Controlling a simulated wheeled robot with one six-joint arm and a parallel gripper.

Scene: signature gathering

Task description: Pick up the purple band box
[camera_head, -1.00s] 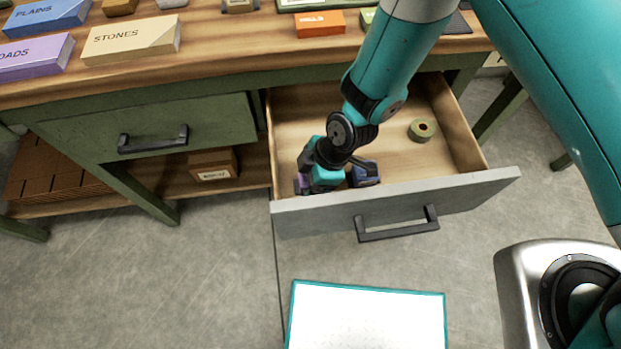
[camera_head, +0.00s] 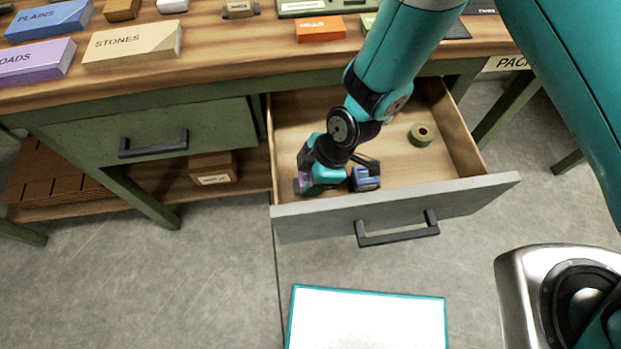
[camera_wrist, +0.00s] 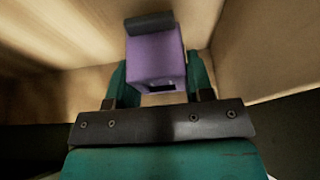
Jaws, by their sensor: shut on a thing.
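The purple band box (camera_wrist: 156,58) is a small purple block with a dark grey roll-shaped top edge. In the wrist view it sits between the two teal fingers of my gripper (camera_wrist: 158,88), which are shut on it. In the head view my gripper (camera_head: 322,178) is inside the open drawer (camera_head: 392,206), at its front left corner. Only a sliver of the purple box (camera_head: 300,182) shows there, left of the gripper. The rest is hidden by the gripper. I cannot tell whether the box touches the drawer floor.
A blue box (camera_head: 365,180) stands close to the gripper's right, by the drawer front. A green tape roll (camera_head: 422,134) lies farther right in the drawer. The table edge (camera_head: 180,74) is above and behind. A white board (camera_head: 367,318) is below the drawer.

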